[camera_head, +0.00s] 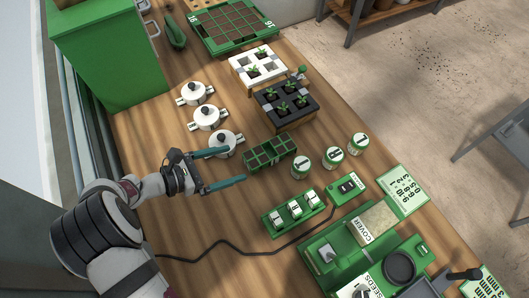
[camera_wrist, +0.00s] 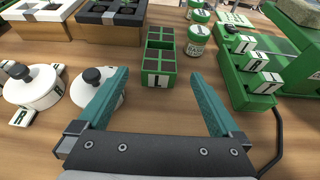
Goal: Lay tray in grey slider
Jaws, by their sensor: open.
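The small green tray (camera_head: 270,152) has dark cells and stands on the wooden table, ahead of my gripper (camera_head: 237,163). In the wrist view the tray (camera_wrist: 160,57) shows a white "L" label on its near face and lies ahead, between the lines of the two fingers. My gripper (camera_wrist: 160,82) is open and empty, its teal fingers spread wide and apart from the tray. I cannot surely pick out the grey slider. A small pale grey block (camera_head: 326,253) sits on the green seeder (camera_head: 318,240) at the lower right.
White lidded pots (camera_head: 208,118) stand left of the tray, one close to the upper finger. A black planter (camera_head: 285,103) is behind it. Labelled cans (camera_head: 333,157) and a green rack with white blocks (camera_head: 293,212) stand to the right. A black cable (camera_head: 225,246) crosses the table.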

